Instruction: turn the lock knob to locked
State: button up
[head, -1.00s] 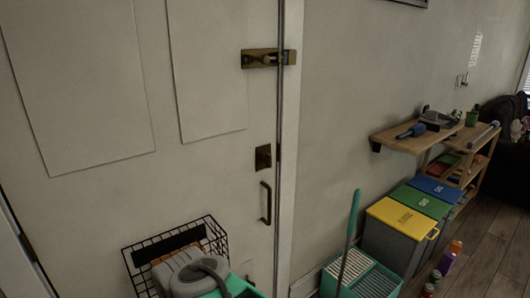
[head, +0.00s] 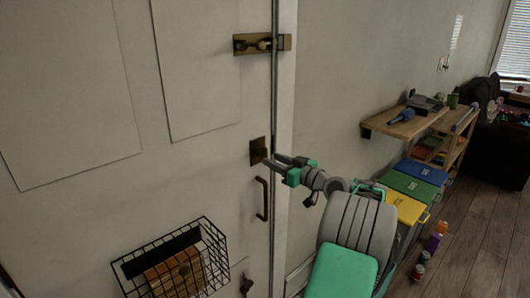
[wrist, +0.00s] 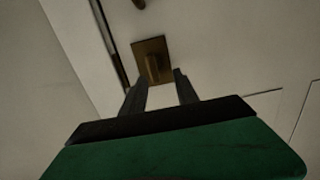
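The lock knob (wrist: 153,69) is a small brass thumb-turn on a square brass plate (wrist: 160,45) in the wrist view. In the head view the lock plate (head: 258,150) sits on the white door, above the dark pull handle (head: 262,200). My gripper (head: 271,160) is right at the plate, reaching in from the right. In the wrist view my gripper (wrist: 161,74) is open, with one dark finger on each side of the knob. A gap shows between the fingers; whether either touches the knob I cannot tell.
A brass slide bolt (head: 262,44) is higher on the door. A wire basket (head: 176,262) holding a brown box hangs low on the door. To the right are a wooden shelf (head: 408,124), yellow, green and blue lidded bins (head: 405,207), and bottles on the floor.

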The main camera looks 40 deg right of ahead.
aim_at(267, 152)
jog(key=w, duration=0.2)
jog(key=w+p, duration=0.1)
jog(key=w, duration=0.1)
jog(key=w+d+p, duration=0.1)
jog(key=w, duration=0.1)
jog(key=shift+r, duration=0.4)
jog(key=shift+w+f, duration=0.1)
jog(key=shift+w, duration=0.3)
grip_shut()
